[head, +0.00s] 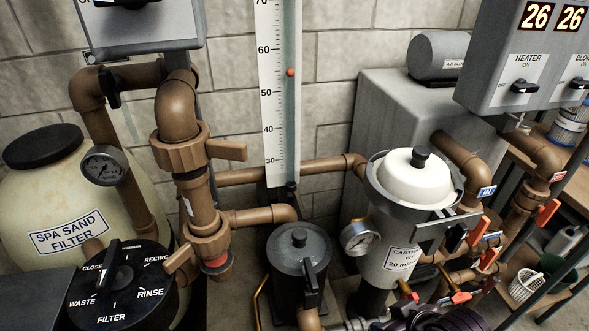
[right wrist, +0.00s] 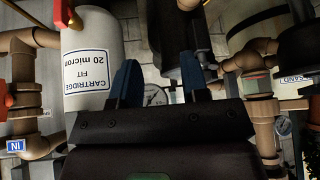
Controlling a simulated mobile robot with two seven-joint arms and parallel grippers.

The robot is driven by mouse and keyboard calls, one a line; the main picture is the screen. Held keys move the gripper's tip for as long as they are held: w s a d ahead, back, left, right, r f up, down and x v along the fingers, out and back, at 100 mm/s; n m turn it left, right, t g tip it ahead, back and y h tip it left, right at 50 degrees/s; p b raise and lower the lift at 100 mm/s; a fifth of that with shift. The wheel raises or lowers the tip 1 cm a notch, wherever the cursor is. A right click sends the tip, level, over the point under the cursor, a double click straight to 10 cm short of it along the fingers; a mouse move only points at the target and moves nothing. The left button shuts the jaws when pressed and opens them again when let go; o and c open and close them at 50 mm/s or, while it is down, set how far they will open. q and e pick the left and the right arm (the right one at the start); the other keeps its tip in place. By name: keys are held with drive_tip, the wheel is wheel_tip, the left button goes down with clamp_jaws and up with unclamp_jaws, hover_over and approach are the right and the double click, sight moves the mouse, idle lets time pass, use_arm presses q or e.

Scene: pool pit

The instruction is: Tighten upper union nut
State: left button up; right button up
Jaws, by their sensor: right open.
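The upper union nut (head: 180,151) is a brown collar on the upright brown pipe in the head view, with a wing handle (head: 228,151) pointing right. The lower union nut (head: 207,243) sits below it on the same pipe, with a handle pointing down-left and a red ring (head: 217,262) beneath. In the right wrist view my right gripper (right wrist: 160,82) is open, with two blue fingers apart and nothing seen held. I cannot make out my left gripper.
A spa sand filter (head: 70,195) and black valve dial (head: 122,285) stand left. A dark lidded pot (head: 298,255) is right of the union pipe. The white-lidded cartridge filter (head: 415,180) is further right, also close in the wrist view (right wrist: 93,65). Red valve handles cluster right.

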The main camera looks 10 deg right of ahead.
drive_tip(key=w+a+r+n+t+y, duration=0.2)
drive_tip(key=w+a+r+n+y, duration=0.5)
drive_tip(key=w+a+r, duration=0.5)
drive_tip(key=n+y, duration=0.3)
drive_tip(key=y, duration=0.5)
approach(208, 149)
drive_tip(key=shift+g, duration=0.4)
drive_tip(key=p+x, duration=0.1)
drive_tip(key=x, duration=0.2)
drive_tip(key=w+x, duration=0.1)
drive_tip(key=x, duration=0.2)
drive_tip(key=shift+d+p, duration=0.1)
drive_tip(key=shift+p, duration=0.3)
use_arm(q)
drive_tip(key=shift+w+r, duration=0.35)
drive_tip(key=shift+r, duration=0.4)
drive_tip(key=shift+w+r, duration=0.3)
drive_tip(key=shift+r, duration=0.45)
use_arm(e)
drive_tip(key=shift+w+a+f, duration=0.1)
drive_tip(key=shift+w+a, duration=0.2)
drive_tip(key=shift+a, duration=0.25)
drive_tip(key=shift+c, duration=0.3)
clamp_jaws()
use_arm(q)
drive_tip(key=shift+s+f, duration=0.1)
drive_tip(key=shift+s, duration=0.05)
drive_tip(key=shift+s, duration=0.1)
